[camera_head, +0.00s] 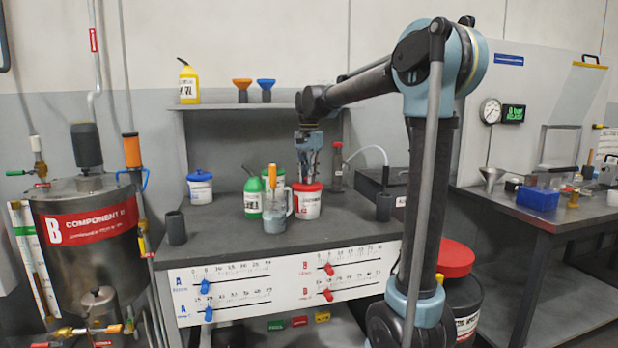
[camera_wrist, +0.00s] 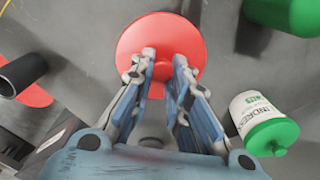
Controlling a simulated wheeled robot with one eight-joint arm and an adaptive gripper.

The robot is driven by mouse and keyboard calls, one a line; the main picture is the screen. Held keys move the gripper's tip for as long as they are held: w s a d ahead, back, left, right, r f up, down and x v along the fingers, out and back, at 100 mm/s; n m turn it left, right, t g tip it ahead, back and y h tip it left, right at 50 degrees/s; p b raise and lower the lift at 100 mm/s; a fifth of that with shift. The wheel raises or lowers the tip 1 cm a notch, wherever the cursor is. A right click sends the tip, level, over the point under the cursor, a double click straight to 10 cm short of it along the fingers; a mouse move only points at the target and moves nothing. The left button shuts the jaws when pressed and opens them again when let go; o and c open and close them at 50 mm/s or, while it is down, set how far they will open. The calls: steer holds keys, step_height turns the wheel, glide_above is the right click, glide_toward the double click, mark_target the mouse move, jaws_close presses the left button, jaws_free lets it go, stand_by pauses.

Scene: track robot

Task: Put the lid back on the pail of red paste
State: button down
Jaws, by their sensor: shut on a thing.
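The white pail (camera_head: 306,206) stands upright on the grey bench. The red lid (camera_head: 304,187) is at its top, level as far as I can see; whether it is fully seated or just above the rim I cannot tell. In the wrist view the round red lid (camera_wrist: 158,28) lies under my fingers and hides the pail and its paste. My gripper (camera_head: 308,178) points down over the pail. In the wrist view my gripper (camera_wrist: 164,82) is shut on the lid's red knob, which is mostly hidden between the fingers.
A glass jug (camera_head: 274,208) and a green container (camera_head: 252,200) stand close left of the pail. A dark cup (camera_head: 384,207) is to the right. A blue-lidded pail (camera_head: 200,187) stands further left. The bench front is mostly clear.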

stand_by(0.8)
steer(key=c, duration=1)
jaws_free()
steer(key=shift+o, duration=0.2)
steer(key=shift+r, duration=3.45)
jaws_close()
steer(key=shift+f, duration=2.7)
